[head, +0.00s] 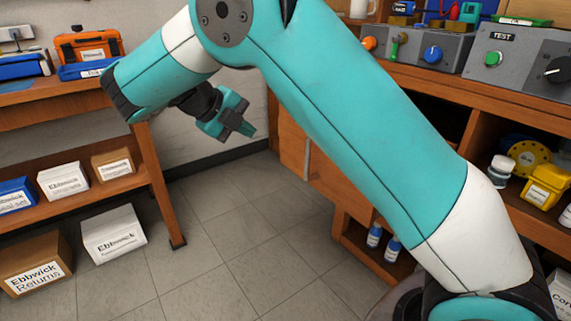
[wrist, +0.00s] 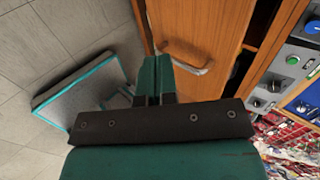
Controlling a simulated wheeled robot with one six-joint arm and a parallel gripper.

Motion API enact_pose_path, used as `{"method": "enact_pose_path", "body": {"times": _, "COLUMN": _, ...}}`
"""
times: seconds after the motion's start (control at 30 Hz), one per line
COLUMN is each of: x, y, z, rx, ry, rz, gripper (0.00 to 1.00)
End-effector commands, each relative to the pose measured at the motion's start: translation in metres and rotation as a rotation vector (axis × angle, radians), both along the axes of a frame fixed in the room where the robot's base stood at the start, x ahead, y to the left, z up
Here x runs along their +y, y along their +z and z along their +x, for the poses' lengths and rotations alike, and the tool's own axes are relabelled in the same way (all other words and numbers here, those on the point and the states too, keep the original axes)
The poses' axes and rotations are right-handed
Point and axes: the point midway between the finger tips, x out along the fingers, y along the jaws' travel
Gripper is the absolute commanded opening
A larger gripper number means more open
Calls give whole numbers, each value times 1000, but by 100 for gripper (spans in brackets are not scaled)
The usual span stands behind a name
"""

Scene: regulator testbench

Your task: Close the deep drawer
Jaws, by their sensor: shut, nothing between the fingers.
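In the head view my gripper (head: 243,131) hangs in the air left of the bench's wooden front (head: 293,145). My arm hides much of that front, so I cannot tell there how far the drawer stands out.
The bench carries a grey test panel (head: 500,62). Bottles (head: 374,236) stand on a low shelf. A wooden rack (head: 160,190) with boxes stands at left. A white box (head: 113,233) and a brown box (head: 38,262) are on the floor. The tiled floor (head: 255,225) between is clear.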

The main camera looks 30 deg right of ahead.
Motion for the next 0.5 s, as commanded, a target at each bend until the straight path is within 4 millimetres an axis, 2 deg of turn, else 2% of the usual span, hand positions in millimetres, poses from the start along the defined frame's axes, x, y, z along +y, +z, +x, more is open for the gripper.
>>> {"method": "enact_pose_path", "body": {"times": 0.17, "x": -9, "y": -14, "z": 0, "rx": -24, "ry": -34, "rz": -8, "gripper": 0}}
{"method": "enact_pose_path", "body": {"times": 0.5, "x": -61, "y": -61, "z": 1, "rx": -20, "ry": -32, "rz": -7, "gripper": 0}}
